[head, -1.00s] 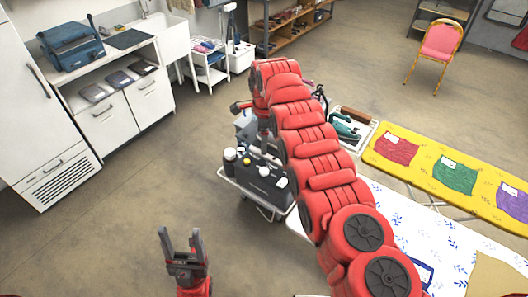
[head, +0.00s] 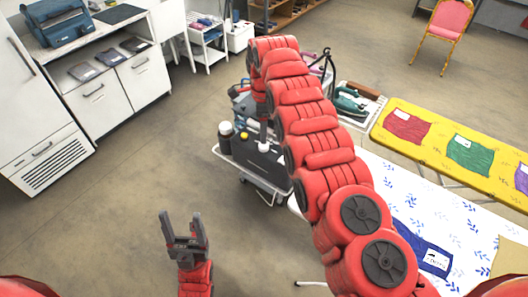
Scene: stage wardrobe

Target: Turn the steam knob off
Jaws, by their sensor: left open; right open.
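A dark steam unit (head: 258,166) sits on a small wheeled trolley (head: 240,172) left of my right arm. A small yellow knob-like part (head: 244,135) and a white one (head: 263,147) show on its top; I cannot tell which is the steam knob. My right arm reaches over the trolley and bends down, with its gripper (head: 263,130) just above the unit's top. That gripper is open; its fingertips are small and partly hidden, and I cannot tell whether they touch anything. My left gripper (head: 183,230) is open and empty over bare floor at lower left.
A green iron (head: 349,102) rests right of my arm. A patterned ironing board (head: 440,205) and a yellow one (head: 435,132) fill the right side. Floor at left is clear.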

